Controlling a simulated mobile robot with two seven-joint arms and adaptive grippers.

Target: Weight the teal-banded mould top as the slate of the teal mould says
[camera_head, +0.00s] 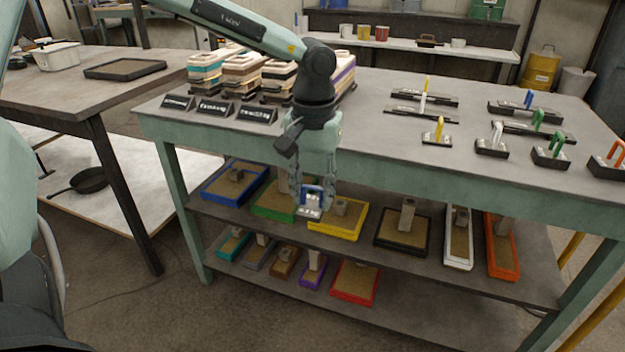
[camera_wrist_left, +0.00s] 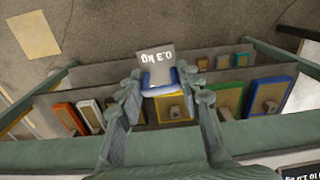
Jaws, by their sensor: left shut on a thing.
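My left gripper (camera_head: 311,204) is shut on a weight with a blue handle (camera_head: 310,212), held off the table's front edge, above the lower shelves. In the left wrist view the weight (camera_wrist_left: 156,60) reads 0.3 kg, upside down, with the blue handle between the fingers. At the back left of the table stand several stacked moulds; the leftmost stack (camera_head: 205,72) seems to carry a teal band. Small black slates stand before the stacks, the leftmost slate (camera_head: 178,102) in front of that stack. Their writing is too small to read. My right gripper is out of view.
Weights with coloured handles, such as a yellow one (camera_head: 437,136) and an orange one (camera_head: 609,163), stand on the right of the table (camera_head: 370,130). Coloured trays with blocks fill the shelves below, including a teal tray (camera_head: 226,250). The table's middle is clear.

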